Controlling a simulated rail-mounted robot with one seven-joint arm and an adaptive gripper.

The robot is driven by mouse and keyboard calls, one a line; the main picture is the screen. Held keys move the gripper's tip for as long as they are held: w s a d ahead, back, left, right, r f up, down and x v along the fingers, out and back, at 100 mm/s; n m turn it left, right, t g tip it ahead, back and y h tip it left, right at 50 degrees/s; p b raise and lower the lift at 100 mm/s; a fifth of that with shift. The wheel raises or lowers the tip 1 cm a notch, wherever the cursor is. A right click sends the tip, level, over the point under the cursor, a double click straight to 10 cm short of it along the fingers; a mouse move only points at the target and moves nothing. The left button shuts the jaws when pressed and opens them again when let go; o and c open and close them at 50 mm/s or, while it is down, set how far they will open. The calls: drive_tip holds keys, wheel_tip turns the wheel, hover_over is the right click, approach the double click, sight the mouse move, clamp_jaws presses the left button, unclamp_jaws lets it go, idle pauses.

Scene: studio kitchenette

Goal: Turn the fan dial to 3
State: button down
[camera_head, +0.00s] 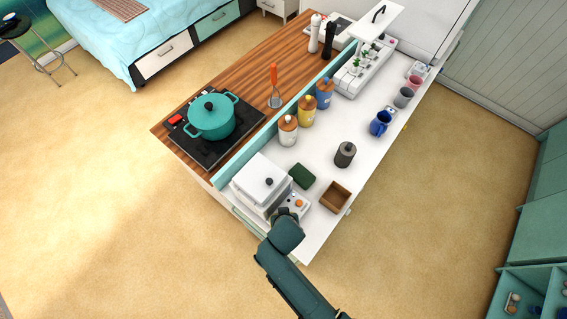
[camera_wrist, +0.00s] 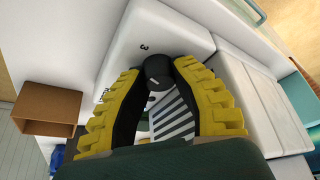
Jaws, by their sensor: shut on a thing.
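The fan dial (camera_wrist: 157,68) is a dark round knob on a white appliance face (camera_wrist: 160,28) in the wrist view. A printed 3 shows on that face just beyond the knob. My gripper (camera_wrist: 162,76) has its yellow-ribbed fingers on either side of the knob, shut on it. The dial's pointer cannot be made out. In the head view my gripper (camera_head: 286,216) is at the front of the white appliance (camera_head: 262,176) at the counter's near end, and it hides the dial.
A brown open box (camera_head: 336,197) stands right of my gripper, also in the wrist view (camera_wrist: 47,107). A dark green block (camera_head: 302,176) and a grey canister (camera_head: 345,154) are farther back. A teal pot (camera_head: 211,117) sits on the cooktop. The floor at the near left is clear.

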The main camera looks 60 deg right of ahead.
drive_tip(key=shift+f+m+g, duration=0.15)
drive_tip(key=shift+m+g, duration=0.15)
drive_tip(key=shift+m, duration=0.5)
drive_tip(key=shift+s, duration=0.1)
drive_tip(key=c, duration=0.8)
unclamp_jaws()
